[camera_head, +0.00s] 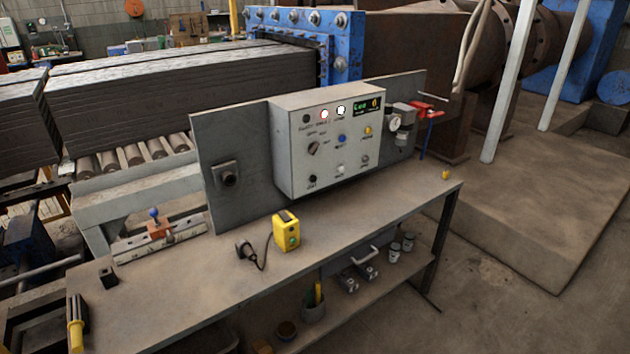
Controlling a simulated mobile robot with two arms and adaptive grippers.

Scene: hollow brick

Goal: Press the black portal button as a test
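A light grey control box (280,150) is mounted on an upright grey panel at the back of the workbench. Its front carries a small black button (312,181) at the lower left; its label is too small to read. A second dark round part (306,118) sits at the upper left, and I cannot tell whether it is a button or a lamp. A blue button (341,139), a yellow button (367,130), a white button (339,170) and a selector knob (314,148) share the front. A lit display (367,106) is at the upper right. Neither gripper is in view.
The workbench (190,290) has free room in front of the panel. A yellow box with a green button (286,232) and a black plug with cable (246,250) lie below the control box. A gauge (395,123) and red-handled valve (428,112) stand right of it.

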